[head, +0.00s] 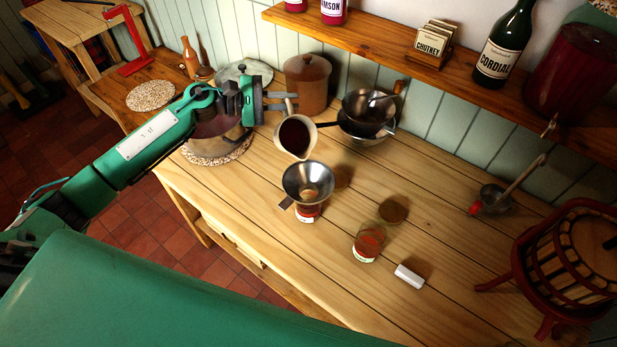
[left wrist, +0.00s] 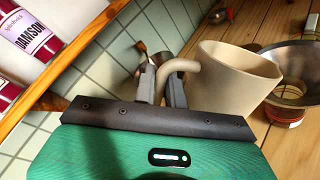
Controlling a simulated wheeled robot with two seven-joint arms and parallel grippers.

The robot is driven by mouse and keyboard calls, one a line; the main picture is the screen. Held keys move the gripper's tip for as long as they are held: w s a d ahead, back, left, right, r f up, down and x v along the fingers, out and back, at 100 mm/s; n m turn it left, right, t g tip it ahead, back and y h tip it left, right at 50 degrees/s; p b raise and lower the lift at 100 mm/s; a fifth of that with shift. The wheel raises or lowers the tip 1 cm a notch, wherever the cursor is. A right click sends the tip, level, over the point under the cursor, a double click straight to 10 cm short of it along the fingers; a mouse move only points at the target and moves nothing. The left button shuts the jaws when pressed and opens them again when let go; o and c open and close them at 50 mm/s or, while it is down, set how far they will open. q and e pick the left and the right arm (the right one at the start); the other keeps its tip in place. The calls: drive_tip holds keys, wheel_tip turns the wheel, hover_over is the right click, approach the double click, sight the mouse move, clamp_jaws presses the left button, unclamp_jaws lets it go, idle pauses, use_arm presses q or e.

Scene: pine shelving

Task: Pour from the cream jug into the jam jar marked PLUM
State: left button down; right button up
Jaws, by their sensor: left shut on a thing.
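The cream jug (head: 296,137), with dark contents showing in its mouth, is held behind the metal funnel (head: 308,183) in the head view. My left gripper (head: 278,102) is shut on its handle; the left wrist view shows the handle between the fingers (left wrist: 163,88) and the pale jug body (left wrist: 232,85) beyond. I cannot tell exactly how far the jug is tilted. The funnel sits on a jar with a red label (head: 307,213); its wording is unreadable. A second glass jar (head: 368,243) stands nearer, right of it, its label also unreadable. My right gripper is not in view.
A white block (head: 409,276) lies beside the second jar. Stacked metal bowls (head: 368,112) and a brown crock (head: 308,84) stand behind the jug. A ladle (head: 495,199) and a fruit press (head: 570,262) are at the right. A shelf (head: 400,60) runs above.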

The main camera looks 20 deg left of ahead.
use_arm(q)
drive_tip(key=shift+s+d+r+m+p, duration=0.3)
drive_tip(key=shift+r+m+p, duration=0.2)
drive_tip(key=shift+p, duration=0.55)
drive_tip(key=shift+s+d+r+m+p, duration=0.15)
drive_tip(key=shift+s+r+m+p, duration=0.3)
drive_tip(key=shift+p, duration=0.55)
idle(1.8)
drive_tip(key=shift+w, duration=0.15)
